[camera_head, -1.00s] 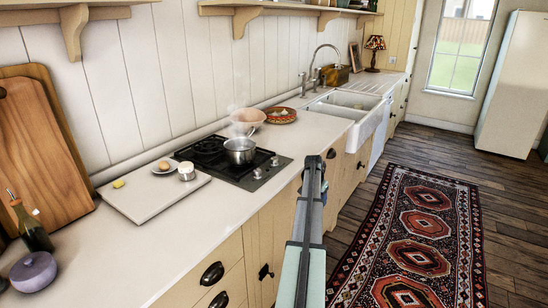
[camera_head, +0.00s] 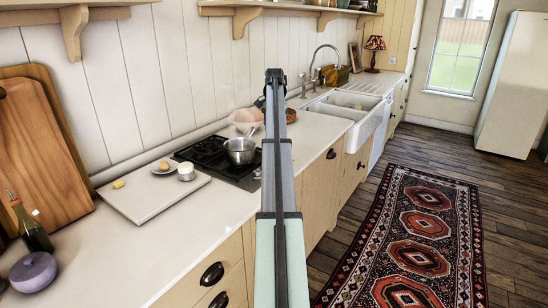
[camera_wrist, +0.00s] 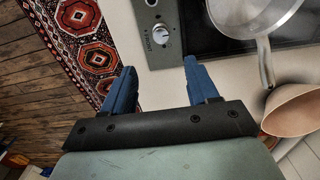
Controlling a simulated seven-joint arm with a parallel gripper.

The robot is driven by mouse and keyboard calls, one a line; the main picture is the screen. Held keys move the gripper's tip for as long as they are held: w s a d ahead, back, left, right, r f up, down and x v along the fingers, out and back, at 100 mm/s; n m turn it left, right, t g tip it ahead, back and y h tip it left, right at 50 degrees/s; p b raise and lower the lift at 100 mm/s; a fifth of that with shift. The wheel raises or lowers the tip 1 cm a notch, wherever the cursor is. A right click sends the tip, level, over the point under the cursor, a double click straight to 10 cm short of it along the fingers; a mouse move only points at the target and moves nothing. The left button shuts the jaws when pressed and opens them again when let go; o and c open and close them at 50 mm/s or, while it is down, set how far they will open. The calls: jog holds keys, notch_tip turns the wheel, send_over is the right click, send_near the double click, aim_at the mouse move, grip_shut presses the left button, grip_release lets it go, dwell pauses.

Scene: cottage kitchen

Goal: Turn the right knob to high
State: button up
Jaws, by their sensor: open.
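The right knob (camera_wrist: 161,34) is a round pale knob on the dark cooktop panel, with small lettering beside it. It shows in the wrist view, ahead of the gap between my fingers; my arm hides it in the head view. I cannot read its setting. The left knob (camera_wrist: 151,2) is cut by the wrist view's top edge. My gripper (camera_wrist: 157,74) is open and empty, its blue fingers apart, short of the knob and not touching it. In the head view my gripper (camera_head: 272,96) is raised above the counter beyond the cooktop (camera_head: 203,152).
A metal saucepan (camera_head: 240,151) sits on the cooktop, its handle in the wrist view. A terracotta bowl (camera_wrist: 298,109) is close to my right finger's side. A white board (camera_head: 154,195) lies left of the cooktop. The patterned rug (camera_head: 405,235) covers the floor in front.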

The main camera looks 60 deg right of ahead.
notch_tip(320, 180, down, 14)
jog(key=shift+r, duration=0.1)
dwell(0.5)
jog(key=c, duration=1)
jog(key=shift+c, duration=0.2)
